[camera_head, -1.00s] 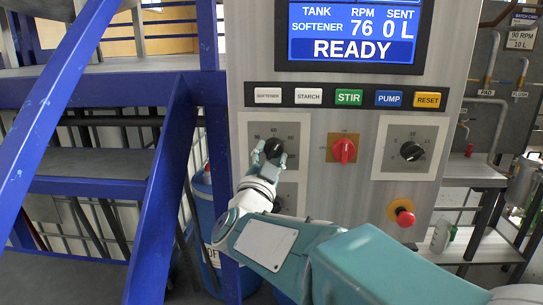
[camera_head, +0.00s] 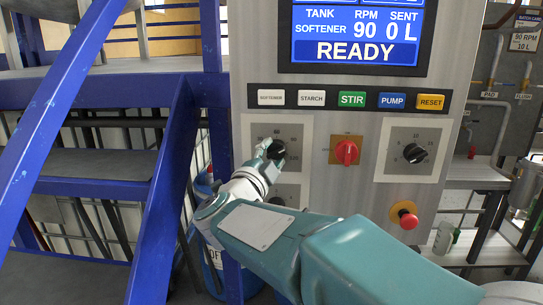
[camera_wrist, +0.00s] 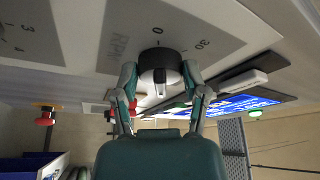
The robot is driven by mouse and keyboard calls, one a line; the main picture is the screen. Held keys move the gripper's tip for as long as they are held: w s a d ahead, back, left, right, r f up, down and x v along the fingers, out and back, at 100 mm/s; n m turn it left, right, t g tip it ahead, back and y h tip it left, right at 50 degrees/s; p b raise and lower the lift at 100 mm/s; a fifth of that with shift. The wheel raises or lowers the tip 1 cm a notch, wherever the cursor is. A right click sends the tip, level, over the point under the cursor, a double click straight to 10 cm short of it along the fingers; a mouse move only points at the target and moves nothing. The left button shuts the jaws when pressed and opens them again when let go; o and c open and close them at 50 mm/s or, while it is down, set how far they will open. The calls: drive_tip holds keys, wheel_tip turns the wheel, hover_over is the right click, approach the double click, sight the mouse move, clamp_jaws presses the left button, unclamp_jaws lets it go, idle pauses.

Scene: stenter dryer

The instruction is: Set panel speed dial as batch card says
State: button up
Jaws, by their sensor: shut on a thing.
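The black speed dial (camera_head: 277,150) is on the upper left plate of the grey panel. My gripper (camera_head: 268,150) is shut on it; the wrist view shows a finger on each side of the black knob (camera_wrist: 160,66), with "RPM", "0" and "30" printed on the plate. The display (camera_head: 357,35) reads TANK SOFTENER, RPM 90, SENT 0 L, READY. The batch card (camera_head: 525,38) at the upper right reads 90 RPM and 10 L.
A red rotary switch (camera_head: 346,152) and a second black dial (camera_head: 414,153) sit to the right. A red mushroom button (camera_head: 407,220) is lower. A button row (camera_head: 350,98) runs above. Blue stair rails (camera_head: 165,190) stand left.

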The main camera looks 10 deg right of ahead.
drive_tip(key=o, duration=1.2)
drive_tip(key=shift+c, duration=0.2)
drive_tip(key=v, duration=1.2)
drive_tip(key=shift+w, duration=0.15)
